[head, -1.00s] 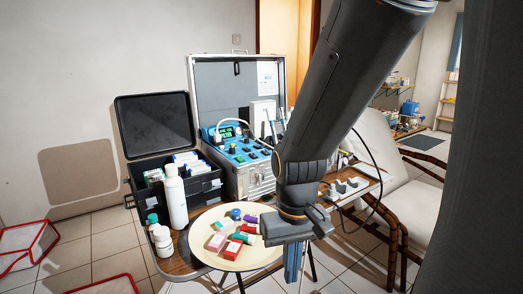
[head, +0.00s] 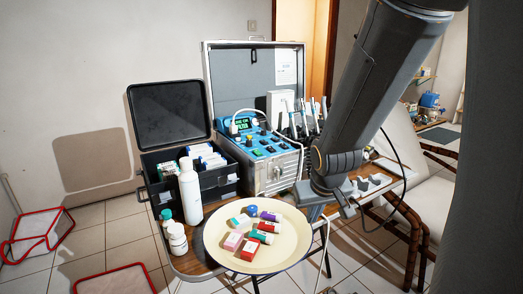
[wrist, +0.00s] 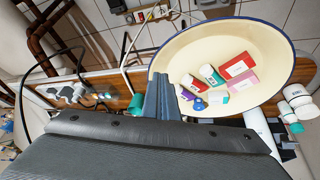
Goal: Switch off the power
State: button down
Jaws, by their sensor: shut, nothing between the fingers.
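The portable dental unit (head: 277,172) stands open on the table in the head view, a silver case with a raised grey lid. Its blue control panel (head: 262,145) carries a lit green display (head: 241,124) and several small knobs and buttons. I cannot tell which one is the power switch, or its position. My gripper (head: 316,212) is shut and empty, pointing down at the right of the cream plate, in front of and to the right of the unit. In the wrist view my gripper (wrist: 161,97) shows beside the plate's rim; the panel is not visible there.
The cream plate (head: 226,257) holds several small coloured boxes and bottles. A white bottle (head: 190,192) and a black case (head: 168,110) stand left of it. Handpieces (head: 302,118) rise at the unit's right side. A brown-framed chair (head: 415,225) is at the right.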

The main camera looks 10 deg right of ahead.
jog(key=w+r+n+t+y, duration=0.1)
jog(key=w+r+t, duration=0.15)
jog(key=w, duration=0.45)
jog(key=w+r+n+t, duration=0.1)
jog(key=w+t, duration=0.3)
jog(key=w, duration=0.4)
jog(key=w+a+r+n+t+y, duration=0.2)
jog(key=w+a+r+t+y, duration=0.1)
jog(key=w+r+t+y, duration=0.2)
notch_tip(320, 180, up, 2)
jog(key=shift+w+a+r, duration=0.2)
jog(key=shift+w+r, duration=0.05)
jog(key=shift+w, duration=0.6)
jog(key=shift+w, duration=0.1)
jog(key=p, duration=0.1)
send_over(261, 156)
jog(key=s, duration=0.1)
jog(key=shift+d+f, duration=0.1)
jog(key=shift+f, duration=0.25)
jog(key=f, duration=0.3)
jog(key=shift+w+p, duration=0.3)
jog(key=shift+p, duration=0.1)
jog(key=shift+f, duration=0.5)
